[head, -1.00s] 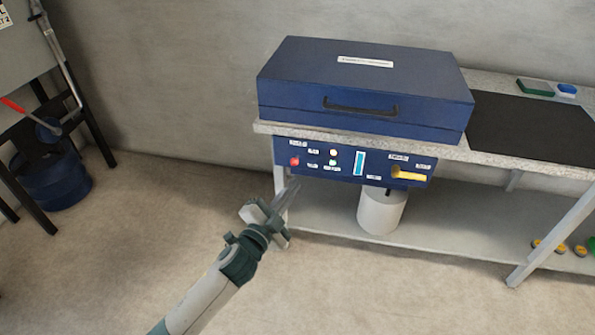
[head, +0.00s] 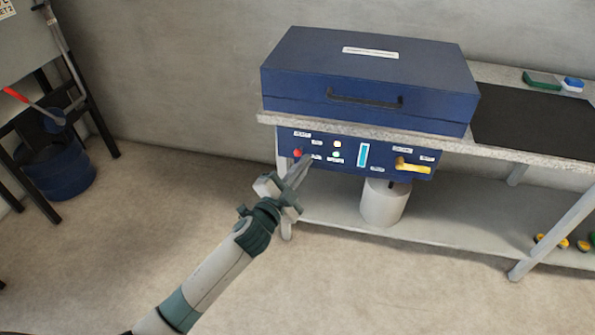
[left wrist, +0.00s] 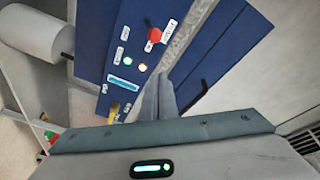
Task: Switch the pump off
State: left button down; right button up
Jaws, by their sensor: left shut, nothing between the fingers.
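A blue control panel (head: 384,152) hangs under the bench top, below a closed blue case. At its left end is a red button (head: 297,153), with a pale lamp (head: 337,143) and a green lamp (head: 336,154) to its right. Farther right are a light-blue gauge (head: 363,155) and a yellow handle (head: 413,167). My left gripper (head: 306,159) is shut and empty, its tips just below and right of the red button in the head view. In the left wrist view the red button (left wrist: 154,34) lies beyond the fingertips (left wrist: 165,82), apart from them. My right gripper is not seen.
The blue case (head: 365,85) sits on the bench top, whose edge (head: 290,121) overhangs the panel. A white cylinder (head: 383,204) stands on the lower shelf. A blue drum (head: 62,170) stands at left. The floor in front is clear.

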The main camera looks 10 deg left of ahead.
aim_at(300, 150)
pick_arm(q)
jog(key=x, duration=0.6)
jog(key=shift+s+a+f, duration=0.1)
jog(key=shift+a+f, duration=0.45)
jog(key=shift+a, duration=0.25)
jog(key=shift+s+a+f, duration=0.1)
jog(key=shift+a+f, duration=0.5)
jog(key=shift+a, duration=0.25)
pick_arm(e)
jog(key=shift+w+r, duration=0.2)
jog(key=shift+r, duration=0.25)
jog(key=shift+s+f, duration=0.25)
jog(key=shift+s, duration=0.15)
pick_arm(q)
jog(key=b, duration=0.3)
jog(key=shift+s+f+t+b, duration=0.1)
jog(key=shift+f+t+b, duration=0.25)
jog(key=shift+t+b, duration=0.05)
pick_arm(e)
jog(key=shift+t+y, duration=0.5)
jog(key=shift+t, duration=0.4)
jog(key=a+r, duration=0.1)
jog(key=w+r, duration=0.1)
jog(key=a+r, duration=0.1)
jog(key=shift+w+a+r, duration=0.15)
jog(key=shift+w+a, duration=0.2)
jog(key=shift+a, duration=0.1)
